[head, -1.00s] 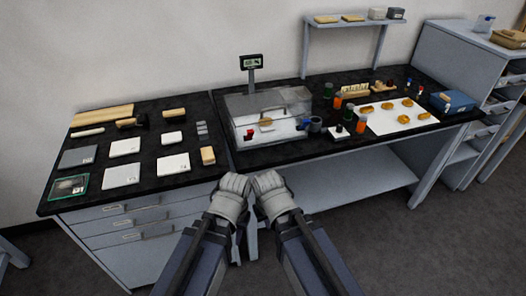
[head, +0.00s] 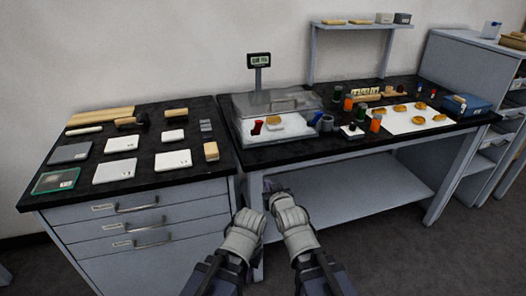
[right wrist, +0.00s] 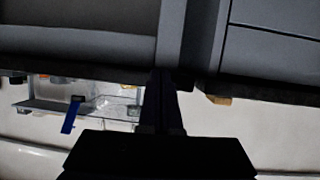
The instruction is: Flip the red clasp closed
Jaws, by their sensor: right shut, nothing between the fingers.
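The red clasp (head: 257,127) stands up at the front left of a clear-lidded grey case (head: 240,106) on the right-hand bench. A blue clasp (head: 315,119) shows at the front right of the case, and a blue strip (right wrist: 72,115) on the case shows in the upside-down right wrist view. My right gripper (head: 275,191) is shut and empty, in front of the bench and below its top, apart from the clasp. Its dark fingers (right wrist: 161,98) hide part of the wrist view. My left gripper (head: 262,207) is beside it; its fingertips are too unclear to judge.
The left bench (head: 70,192) holds tiles and blocks above drawers. Right of the case stand small bottles (head: 376,121) and a white sheet (head: 405,125) with brown pieces. A display (head: 259,60) on a post rises behind the case. The bench's front edge lies beyond my grippers.

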